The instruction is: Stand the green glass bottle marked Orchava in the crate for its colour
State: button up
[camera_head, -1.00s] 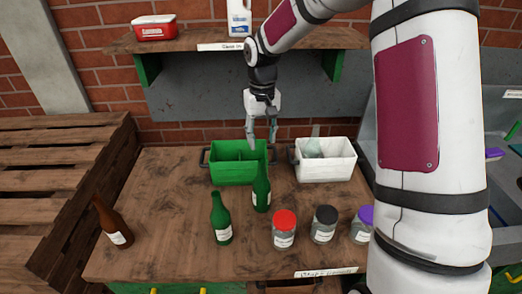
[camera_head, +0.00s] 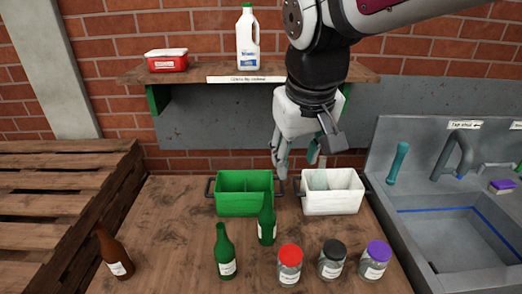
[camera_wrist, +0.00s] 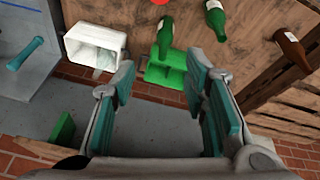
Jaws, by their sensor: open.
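Two green glass bottles stand on the wooden table: one in front (camera_head: 225,255), one just right of it (camera_head: 267,222), near the green crate. Both have white labels, too small to read, so I cannot tell which is Orchava. The green crate (camera_head: 231,208) stands at the table's back, with a divider and no bottle visible inside. The wrist view also shows the green crate (camera_wrist: 167,75) and the green bottles, one upper right (camera_wrist: 216,22), one at top centre (camera_wrist: 165,38). My gripper (camera_head: 303,160) is open and empty, raised above the table's back, around the gap between the crates.
A white crate (camera_head: 331,206) holding a pale glass item stands right of the green one. A brown bottle (camera_head: 114,256) is at left. Jars with red (camera_head: 290,255), black (camera_head: 334,249) and purple (camera_head: 378,251) lids line the front. A shelf (camera_head: 210,77) overhangs behind; a sink is right.

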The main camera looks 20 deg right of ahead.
jog(key=s+t+y, duration=0.1)
jog(key=s, duration=0.7)
jog(key=shift+s+a+r+t, duration=0.15)
jog(key=shift+a+t, duration=0.2)
jog(key=shift+t, duration=0.05)
jog(key=shift+o, duration=1.1)
jog(key=shift+s, duration=0.3)
jog(key=shift+o, duration=0.6)
jog(key=m+g+h+b, duration=0.2)
jog(key=m+g+h, duration=0.15)
jog(key=m, duration=0.85)
send_over(269, 192)
jog(key=s+a, duration=0.2)
jog(key=a, duration=0.1)
notch_tip(269, 192, down, 19)
jog(key=p+x, duration=0.1)
jog(key=x, duration=0.6)
jog(key=shift+w+d, duration=0.2)
jog(key=shift+w, duration=0.05)
jog(key=shift+a+p+x, duration=0.15)
jog(key=shift+p+x, duration=0.15)
jog(key=shift+x, duration=1.15)
jog(key=shift+a+p+x, duration=0.15)
jog(key=shift+p+x, duration=0.15)
jog(key=shift+x, duration=1.1)
